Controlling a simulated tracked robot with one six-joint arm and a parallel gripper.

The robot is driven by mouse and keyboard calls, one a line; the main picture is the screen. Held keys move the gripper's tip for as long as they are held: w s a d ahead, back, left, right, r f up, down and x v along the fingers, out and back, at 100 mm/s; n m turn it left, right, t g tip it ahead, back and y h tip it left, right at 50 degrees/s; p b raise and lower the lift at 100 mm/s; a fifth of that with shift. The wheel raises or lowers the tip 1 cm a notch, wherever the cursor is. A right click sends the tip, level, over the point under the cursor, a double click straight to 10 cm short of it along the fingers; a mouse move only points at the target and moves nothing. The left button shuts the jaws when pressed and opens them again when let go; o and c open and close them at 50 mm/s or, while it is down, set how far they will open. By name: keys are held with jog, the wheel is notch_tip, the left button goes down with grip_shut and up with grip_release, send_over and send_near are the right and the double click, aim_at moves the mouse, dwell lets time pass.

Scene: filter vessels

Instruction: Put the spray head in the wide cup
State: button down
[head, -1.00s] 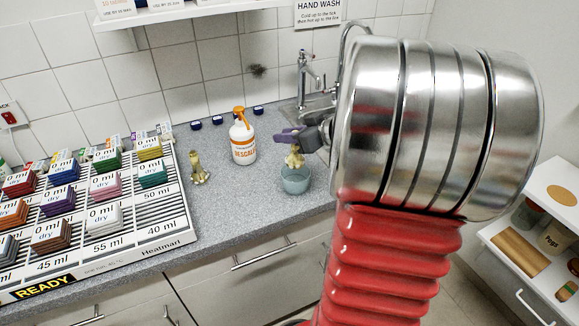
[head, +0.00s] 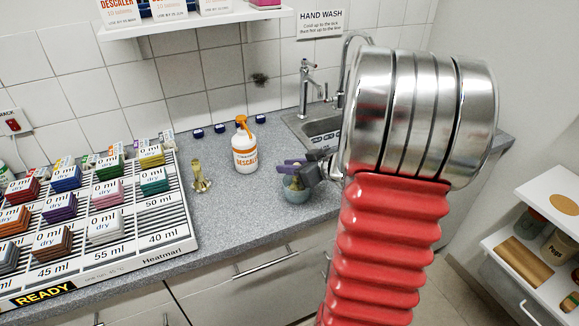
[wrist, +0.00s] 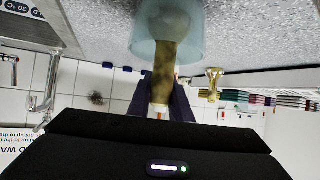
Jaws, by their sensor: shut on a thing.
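My gripper (head: 291,167) is shut on a brass-coloured piece, which I take to be the spray head (head: 293,183), right over the blue-grey wide cup (head: 298,195). The wrist view shows the piece (wrist: 164,70) between the dark purple fingers (wrist: 163,100), its far end within the outline of the translucent cup (wrist: 190,48). The end appears to be inside the cup; whether it touches the bottom is hidden. The cup stands on the grey counter near its front edge.
Another brass-coloured piece (head: 201,180) stands on the counter to the left. A white descaler bottle (head: 245,152) with an orange top stands behind the cup. The sink (head: 322,130) is behind to the right, the heated rack (head: 175,222) at left.

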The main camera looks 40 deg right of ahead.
jog(key=shift+f, duration=0.15)
jog(key=c, duration=1.6)
grip_release()
jog(key=shift+s+r, duration=0.25)
jog(key=shift+r, duration=0.05)
jog(key=v, duration=1.1)
jog(key=shift+s+d, duration=0.1)
jog(key=shift+s, duration=0.1)
